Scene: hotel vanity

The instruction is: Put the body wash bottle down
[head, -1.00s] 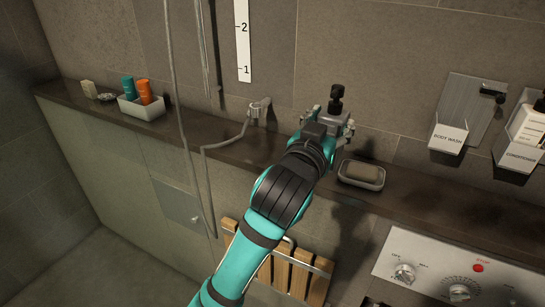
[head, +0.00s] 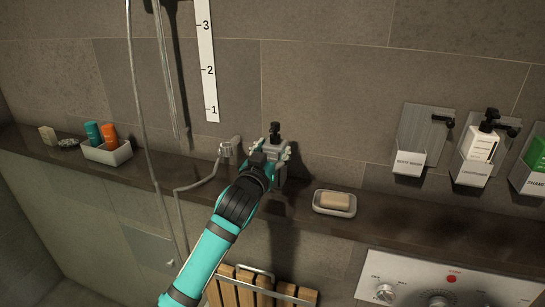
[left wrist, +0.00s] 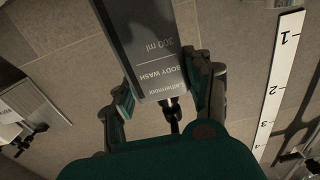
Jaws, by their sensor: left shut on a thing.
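My left gripper (head: 272,157) is shut on the body wash bottle (head: 274,132) at the back ledge (head: 330,180). In the head view only the dark pump top shows clearly above the gripper. In the left wrist view the bottle (left wrist: 148,50) is grey, lettered "BODY WASH" and "300 ml", with fingers on both sides (left wrist: 165,95). I cannot tell whether its base touches the ledge, because the gripper and arm hide it. The body wash holder (head: 409,162) on the wall at the right is empty. My right gripper is not in view.
A soap dish (head: 334,203) with soap stands on the ledge right of my gripper. A hose holder (head: 228,147) is close on the left. A caddy (head: 107,153) with two bottles stands further left. Conditioner (head: 482,145) and shampoo (head: 537,155) hang at the right.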

